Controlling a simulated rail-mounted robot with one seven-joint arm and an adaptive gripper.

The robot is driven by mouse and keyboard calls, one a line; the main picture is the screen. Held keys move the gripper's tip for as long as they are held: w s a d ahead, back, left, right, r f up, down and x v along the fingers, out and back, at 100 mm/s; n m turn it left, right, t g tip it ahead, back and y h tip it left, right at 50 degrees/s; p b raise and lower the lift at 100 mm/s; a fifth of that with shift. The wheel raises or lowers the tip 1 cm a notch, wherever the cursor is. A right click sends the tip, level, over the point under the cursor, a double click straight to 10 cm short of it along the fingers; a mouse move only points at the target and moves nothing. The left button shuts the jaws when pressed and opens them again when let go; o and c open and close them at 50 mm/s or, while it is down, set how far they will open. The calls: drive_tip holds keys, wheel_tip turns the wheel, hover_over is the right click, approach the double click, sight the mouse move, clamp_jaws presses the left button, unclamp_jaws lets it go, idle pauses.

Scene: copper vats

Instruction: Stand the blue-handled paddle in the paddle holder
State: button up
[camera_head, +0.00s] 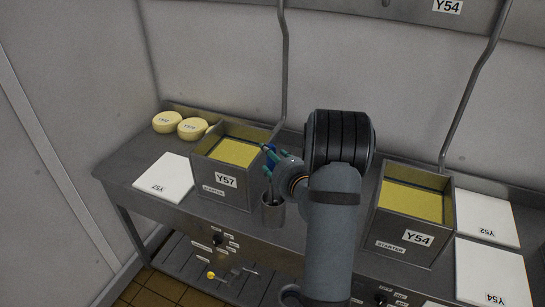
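The paddle holder (273,215) is a grey metal cup on the bench, in front of the right side of the Y57 vat. A blue piece (270,155), which looks like the paddle's handle, shows above the holder at the vat's right rim. My gripper (268,162) is at this blue piece, with teal parts around it. My arm comes in from the lower right and partly covers the gripper. A thin dark shaft (269,190) shows between the gripper and the holder's mouth. I cannot tell whether the fingers are closed on the handle or whether the shaft is inside the cup.
The Y57 vat (207,172) and Y54 vat (403,250) hold yellow contents. White boards lie left (162,178) and right (487,218). A pipe (284,70) rises behind the bench. Labelled controls line the bench front.

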sight(272, 149)
wheel_tip(272, 149, up, 10)
idle(0.5)
idle(0.6)
wheel_tip(272, 149, down, 7)
drive_tip(key=p, duration=0.3)
drive_tip(key=shift+w+r, duration=0.1)
drive_tip(key=shift+s+r+p, duration=0.2)
drive_tip(key=shift+r+p, duration=0.3)
drive_tip(key=shift+r, duration=0.1)
drive_tip(key=shift+w, duration=0.15)
drive_tip(key=shift+f, duration=0.1)
